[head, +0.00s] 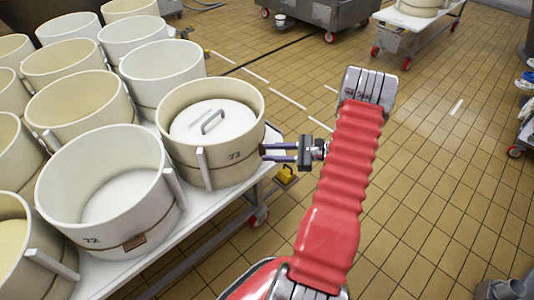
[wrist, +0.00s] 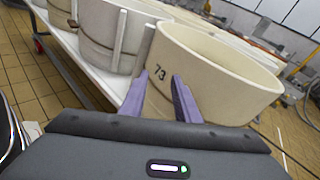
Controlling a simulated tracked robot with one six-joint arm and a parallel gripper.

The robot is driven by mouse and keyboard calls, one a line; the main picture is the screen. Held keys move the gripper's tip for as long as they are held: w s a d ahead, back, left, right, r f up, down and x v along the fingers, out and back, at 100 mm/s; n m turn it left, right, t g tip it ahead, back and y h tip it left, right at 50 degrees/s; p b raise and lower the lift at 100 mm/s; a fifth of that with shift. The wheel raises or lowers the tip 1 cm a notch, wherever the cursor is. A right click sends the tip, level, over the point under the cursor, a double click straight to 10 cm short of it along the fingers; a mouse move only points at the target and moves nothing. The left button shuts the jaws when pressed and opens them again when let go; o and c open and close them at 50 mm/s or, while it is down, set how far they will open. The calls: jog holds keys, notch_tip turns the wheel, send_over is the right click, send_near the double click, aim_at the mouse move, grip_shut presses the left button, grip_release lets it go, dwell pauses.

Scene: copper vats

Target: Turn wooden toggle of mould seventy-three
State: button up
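Mould seventy-three (head: 178,98) is a cream round tub with "73" on its wall and a white lid with a handle inside. It stands at the table's edge in the head view and also fills the middle of the wrist view (wrist: 225,75). My gripper (head: 265,152) is at its right side, with the purple fingers pointing at the wall. In the wrist view the fingers (wrist: 160,84) stand apart, below and either side of the number, with only tub wall seen between them. I cannot make out this mould's wooden toggle; the fingers may hide it.
Mould seventy-two (head: 60,205) stands in front, with a brown wooden block (head: 135,241) low on its wall. Several more tubs crowd the white table (head: 105,268). A steel cart (head: 315,12) and a white trolley (head: 412,20) stand behind. Tiled floor (head: 450,150) is open to the right.

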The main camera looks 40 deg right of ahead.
aim_at(265, 152)
jog(key=s+d+f+m+t+h, duration=0.4)
jog(key=s+d+f+m, duration=0.2)
jog(key=d+f, duration=0.3)
jog(key=shift+f+m+t+h, duration=0.25)
jog(key=shift+m+t+h, duration=0.05)
jog(key=shift+t+h, duration=0.1)
jog(key=shift+w, duration=0.1)
jog(key=x, duration=1.3)
jog(key=shift+w+a, duration=0.25)
jog(key=shift+w, duration=0.1)
jog(key=shift+c, duration=0.2)
grip_shut()
jog(key=shift+a, duration=0.25)
jog(key=shift+d, duration=0.2)
